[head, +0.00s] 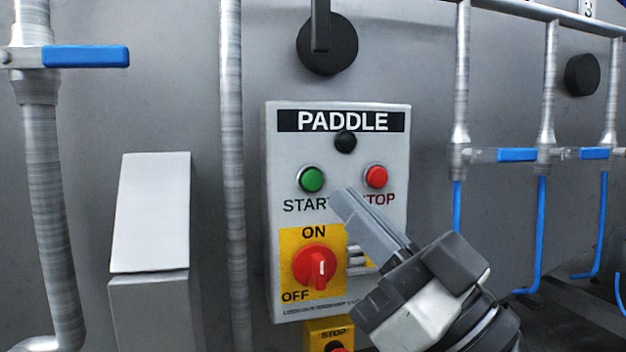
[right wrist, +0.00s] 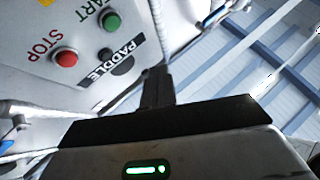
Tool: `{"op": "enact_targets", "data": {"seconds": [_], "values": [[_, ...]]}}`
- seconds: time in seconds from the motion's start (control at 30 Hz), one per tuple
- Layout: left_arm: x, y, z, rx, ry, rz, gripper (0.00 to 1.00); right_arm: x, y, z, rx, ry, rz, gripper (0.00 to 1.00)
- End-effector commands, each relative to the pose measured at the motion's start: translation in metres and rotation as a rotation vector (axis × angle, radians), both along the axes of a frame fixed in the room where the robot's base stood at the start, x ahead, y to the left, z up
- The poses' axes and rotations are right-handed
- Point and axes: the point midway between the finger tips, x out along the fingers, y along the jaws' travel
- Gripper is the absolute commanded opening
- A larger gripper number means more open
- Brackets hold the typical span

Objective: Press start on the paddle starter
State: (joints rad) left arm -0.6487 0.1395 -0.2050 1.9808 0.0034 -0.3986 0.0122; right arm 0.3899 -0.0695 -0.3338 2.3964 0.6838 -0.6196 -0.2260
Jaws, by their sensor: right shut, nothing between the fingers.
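The paddle starter (head: 275,200) is a light grey box labelled PADDLE on the grey wall. Its green start button (head: 312,180) sits at the left, and it also shows in the right wrist view (right wrist: 112,20). The red stop button (head: 376,176) is at the right and shows in the right wrist view (right wrist: 65,58). A dark lamp (head: 345,142) is above them. A red rotary switch (head: 319,267) on a yellow plate has its handle near vertical. My right gripper (head: 345,200) is shut and empty, its tips below and right of the start button, seemingly apart from the panel.
A grey box with a sloped lid (head: 150,215) and vertical pipes stand left of the panel. Pipes with blue-handled valves (head: 517,155) are at the right. A yellow stop box (head: 328,333) is below the panel, and a black round fitting (head: 328,50) is above.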

Motion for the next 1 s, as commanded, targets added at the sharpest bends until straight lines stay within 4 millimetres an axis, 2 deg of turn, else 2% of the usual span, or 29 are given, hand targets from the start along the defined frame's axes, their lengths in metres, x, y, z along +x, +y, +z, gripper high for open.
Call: {"op": "enact_targets", "data": {"seconds": [0.17, 0.6, 0.8, 1.0], "values": [[-0.002, 0.0, -0.004, -0.001, 0.004, 0.0, 0.36, 0.014, 0.004, -0.001, 0.001, 0.0, 0.001, 0.0], [-0.001, -0.004, -0.01, -0.012, -0.002, -0.005, 0.36, 0.069, 0.023, -0.001, -0.001, -0.001, 0.0, 0.0], [-0.001, -0.004, -0.01, -0.012, -0.003, -0.008, 0.36, 0.081, 0.026, 0.0, 0.0, 0.0, -0.001, 0.0], [-0.001, -0.005, -0.007, -0.013, -0.008, -0.009, 0.36, 0.083, 0.027, 0.0, 0.0, 0.0, -0.001, 0.0]]}}
